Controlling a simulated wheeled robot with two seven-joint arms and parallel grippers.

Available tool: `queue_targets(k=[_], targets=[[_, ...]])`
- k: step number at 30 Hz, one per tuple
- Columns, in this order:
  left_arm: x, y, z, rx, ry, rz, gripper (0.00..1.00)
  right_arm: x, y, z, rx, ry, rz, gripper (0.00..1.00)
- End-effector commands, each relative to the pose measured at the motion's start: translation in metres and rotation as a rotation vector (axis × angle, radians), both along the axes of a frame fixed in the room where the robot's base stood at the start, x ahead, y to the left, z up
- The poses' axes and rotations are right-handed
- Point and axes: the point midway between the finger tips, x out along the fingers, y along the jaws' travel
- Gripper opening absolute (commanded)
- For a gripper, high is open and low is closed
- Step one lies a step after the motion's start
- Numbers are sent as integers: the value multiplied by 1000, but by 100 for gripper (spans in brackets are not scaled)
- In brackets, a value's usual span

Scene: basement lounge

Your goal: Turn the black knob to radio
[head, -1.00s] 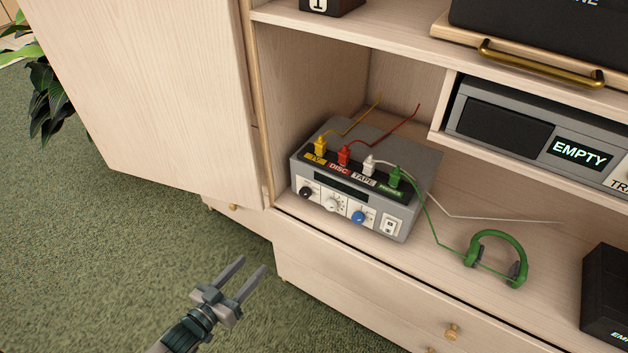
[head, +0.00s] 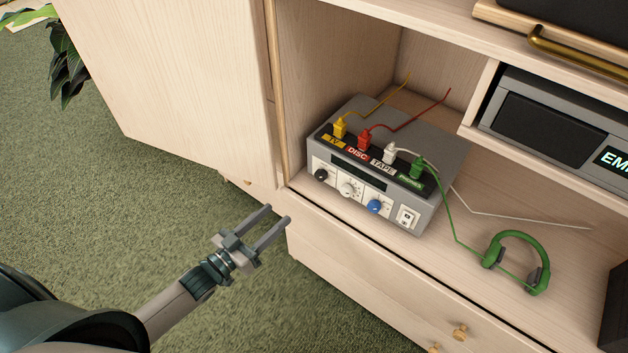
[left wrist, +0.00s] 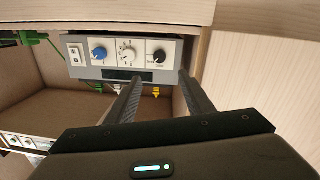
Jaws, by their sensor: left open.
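The black knob (head: 321,175) is at the left end of the front panel of a grey box (head: 431,216) on the cabinet shelf. A light dial (head: 349,189) and a blue knob (head: 375,206) sit to its right. In the left wrist view the picture is upside down, and the black knob (left wrist: 160,57) shows at the right of the panel. The marks around it are too small to read. My left gripper (head: 279,214) is open and empty, in front of and below the box, apart from the knob. It also shows in the left wrist view (left wrist: 161,80). My right gripper is out of view.
Yellow, red, white and green plugs (head: 417,168) stand on the box top with cables. Green headphones (head: 517,262) lie on the shelf to the right. A cabinet door (head: 170,80) stands left of the opening. The carpet before the cabinet is clear.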

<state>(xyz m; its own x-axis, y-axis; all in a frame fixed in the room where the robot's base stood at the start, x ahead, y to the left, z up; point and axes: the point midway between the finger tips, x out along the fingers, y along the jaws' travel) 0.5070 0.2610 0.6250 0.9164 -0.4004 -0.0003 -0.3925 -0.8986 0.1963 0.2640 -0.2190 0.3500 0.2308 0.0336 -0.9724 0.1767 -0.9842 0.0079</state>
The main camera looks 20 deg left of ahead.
Motion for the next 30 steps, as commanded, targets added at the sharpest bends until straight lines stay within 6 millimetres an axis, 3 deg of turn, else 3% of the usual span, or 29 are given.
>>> queue_targets(k=[8, 24, 30], targets=[[31, -14, 1, -1, -3, 1, 48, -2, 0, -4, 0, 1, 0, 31], [120, -52, 1, -1, -3, 1, 48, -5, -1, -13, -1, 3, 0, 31], [143, -62, 0, -1, 0, 0, 48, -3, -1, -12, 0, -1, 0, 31]])
